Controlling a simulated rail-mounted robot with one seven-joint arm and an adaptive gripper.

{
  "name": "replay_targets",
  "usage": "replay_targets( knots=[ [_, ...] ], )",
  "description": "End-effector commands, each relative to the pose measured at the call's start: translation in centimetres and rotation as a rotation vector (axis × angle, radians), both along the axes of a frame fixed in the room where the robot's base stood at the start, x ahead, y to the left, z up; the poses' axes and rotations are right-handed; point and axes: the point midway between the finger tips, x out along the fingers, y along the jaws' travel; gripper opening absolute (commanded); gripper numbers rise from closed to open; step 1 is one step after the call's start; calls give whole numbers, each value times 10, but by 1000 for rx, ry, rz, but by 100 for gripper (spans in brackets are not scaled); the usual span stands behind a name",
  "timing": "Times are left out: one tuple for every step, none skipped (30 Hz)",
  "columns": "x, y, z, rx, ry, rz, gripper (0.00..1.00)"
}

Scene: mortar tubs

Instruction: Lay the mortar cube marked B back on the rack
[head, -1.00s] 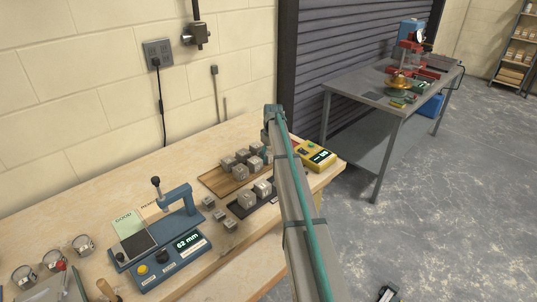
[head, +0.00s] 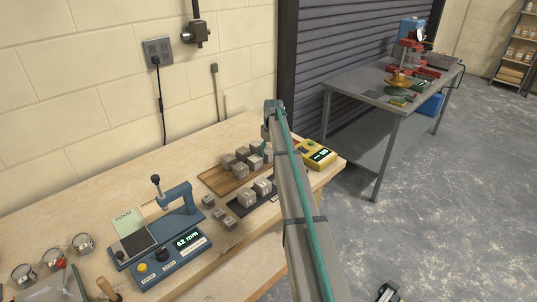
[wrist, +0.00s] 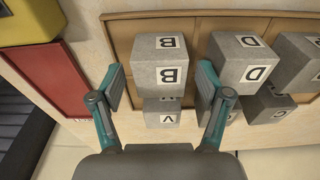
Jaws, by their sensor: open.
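The grey cube marked B (wrist: 158,65) is in the middle of the wrist view, between the two teal fingers of my gripper (wrist: 160,76). The fingers are open, with a gap visible on each side of the cube. The wooden rack (wrist: 118,32) lies behind and around it and also shows in the head view (head: 213,181). The cube appears to sit on or just over the rack; its underside is hidden. In the head view my arm covers part of the rack and most of my gripper, and cube letters are unreadable.
A cube marked D (wrist: 243,60) stands just right of the right finger. A smaller-looking cube (wrist: 162,113) shows below B. A yellow device (head: 318,154) is right of the rack. A dark tray (head: 240,208) with cubes lies in front.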

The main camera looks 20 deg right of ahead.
Motion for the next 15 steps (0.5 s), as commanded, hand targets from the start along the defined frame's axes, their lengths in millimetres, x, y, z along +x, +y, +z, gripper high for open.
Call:
replay_targets(
  knots=[
    [-1, -1, 7, 0, -2, 0, 77],
    [-1, -1, 11, -1, -1, 0, 77],
    [-2, -1, 18, 0, -2, 0, 77],
    [-3, -1, 24, -1, -3, 0, 77],
    [-3, -2, 30, -1, -3, 0, 77],
    [-4, -2, 38, 0, -2, 0, 77],
    [-5, -2, 44, -1, -3, 0, 77],
    [-6, -2, 50, -1, -3, 0, 77],
    [-6, -3, 58, -1, -1, 0, 77],
    [-7, -3, 63, 0, -2, 0, 77],
    [-7, -3, 69, 0, -2, 0, 77],
    [-9, -3, 76, -1, -1, 0, 77],
    [-9, -3, 80, 0, -1, 0, 77],
    [-9, -4, 85, -1, -1, 0, 77],
    [-10, -4, 90, -1, -1, 0, 77]
  ],
)
